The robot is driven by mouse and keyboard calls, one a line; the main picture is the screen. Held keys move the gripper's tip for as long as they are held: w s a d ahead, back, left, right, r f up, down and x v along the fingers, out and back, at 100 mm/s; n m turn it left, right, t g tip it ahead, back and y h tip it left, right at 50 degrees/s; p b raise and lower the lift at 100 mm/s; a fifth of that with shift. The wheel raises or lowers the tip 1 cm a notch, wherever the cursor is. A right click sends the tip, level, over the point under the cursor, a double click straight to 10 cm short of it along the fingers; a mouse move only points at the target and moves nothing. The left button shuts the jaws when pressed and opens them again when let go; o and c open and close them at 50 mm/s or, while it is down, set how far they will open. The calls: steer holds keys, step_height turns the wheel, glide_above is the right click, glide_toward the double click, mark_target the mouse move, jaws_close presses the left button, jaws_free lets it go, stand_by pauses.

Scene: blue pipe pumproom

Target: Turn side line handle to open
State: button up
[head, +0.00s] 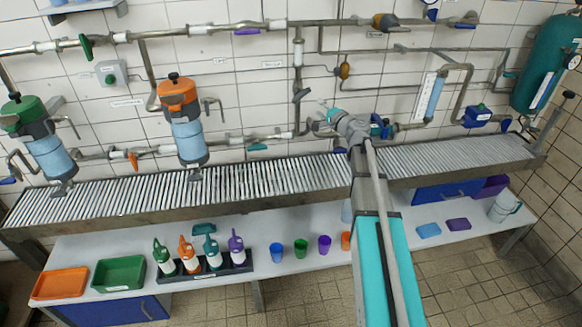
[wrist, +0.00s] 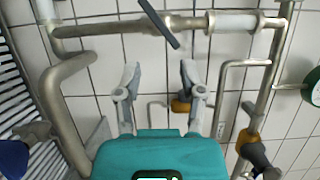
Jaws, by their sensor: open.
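A dark grey lever handle (head: 301,95) sits on the short vertical side pipe (head: 298,72) in the middle of the tiled wall. I take it as the side line handle, as the labels are too small to read. In the wrist view the lever (wrist: 160,22) lies slantwise across the pipe, beyond my fingertips. My gripper (head: 322,116) is to the right of and below the lever in the head view. In the wrist view my gripper (wrist: 160,78) is open, with nothing between its fingers, apart from the lever.
A yellow valve (head: 343,70) is on a thin pipe to the right, and an orange-handled valve (head: 385,22) is higher up. A slatted grey rack (head: 260,180) runs below. An orange-topped filter (head: 182,115) stands left. Several bottles and cups stand on the lower bench (head: 270,262).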

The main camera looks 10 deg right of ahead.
steer(key=s+a+f+n+g+p, duration=0.1)
steer(key=s+a+f+n+g, duration=0.4)
steer(key=s, duration=0.3)
steer(key=s+a+f+n+g+p, duration=0.1)
steer(key=s+a+f+n+g, duration=0.4)
steer(key=s+a, duration=0.3)
steer(key=shift+s+a+f, duration=0.15)
steer(key=shift+s+a, duration=0.1)
steer(key=shift+s, duration=0.15)
stand_by(0.3)
steer(key=s+d+f+n+g+h, duration=0.1)
steer(key=s+f+g+h, duration=0.2)
steer(key=s, duration=0.6)
steer(key=s+d+f+n+g+h, duration=0.2)
steer(key=s+f+g+h, duration=0.1)
steer(key=s, duration=0.6)
steer(key=shift+d+g+h, duration=0.15)
steer(key=shift+g+h, duration=0.15)
steer(key=shift+h, duration=0.2)
steer(key=shift+f, duration=0.1)
